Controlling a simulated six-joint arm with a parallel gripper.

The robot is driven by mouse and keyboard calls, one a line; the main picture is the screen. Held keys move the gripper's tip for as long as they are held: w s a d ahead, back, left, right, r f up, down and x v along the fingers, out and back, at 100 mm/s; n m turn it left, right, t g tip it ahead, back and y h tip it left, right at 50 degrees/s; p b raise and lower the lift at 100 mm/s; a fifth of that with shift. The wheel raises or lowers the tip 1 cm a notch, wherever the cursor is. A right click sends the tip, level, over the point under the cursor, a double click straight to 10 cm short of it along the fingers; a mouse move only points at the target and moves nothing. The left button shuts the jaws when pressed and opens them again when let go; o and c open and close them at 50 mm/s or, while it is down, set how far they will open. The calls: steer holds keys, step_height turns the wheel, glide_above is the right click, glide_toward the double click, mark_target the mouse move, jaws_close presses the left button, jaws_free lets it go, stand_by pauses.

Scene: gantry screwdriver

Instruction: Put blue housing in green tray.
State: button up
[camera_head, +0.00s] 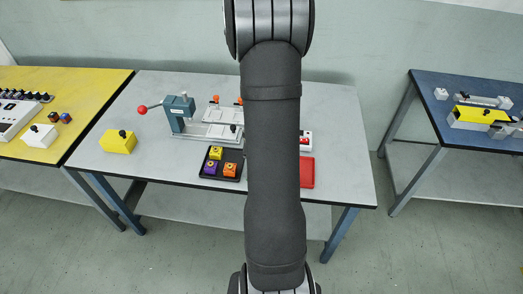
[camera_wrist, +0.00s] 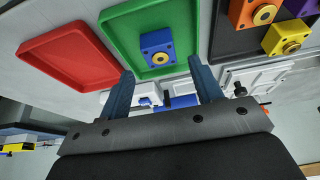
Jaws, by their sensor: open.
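The blue housing (camera_wrist: 157,48), a small block with a brass-coloured ring, sits inside the green tray (camera_wrist: 116,36) in the wrist view. My gripper (camera_wrist: 161,66) is open, its two fingers apart with nothing held between them. The fingertips appear near the blue housing's lower side in the picture; whether they touch it I cannot tell. In the head view my arm hides the green tray, the blue housing and my gripper.
A red tray (camera_wrist: 70,55) lies beside the green one. A black tray (camera_head: 229,183) holds yellow, purple and orange housings. A press with a red-knobbed lever (camera_head: 178,110) and a white fixture (camera_head: 221,115) stand behind. A yellow block (camera_head: 118,144) is at the left.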

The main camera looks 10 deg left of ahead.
steer(key=v, duration=0.8)
steer(key=shift+s+r, duration=0.1)
stand_by(0.5)
steer(key=shift+x, duration=6.1)
steer(key=shift+r, duration=0.15)
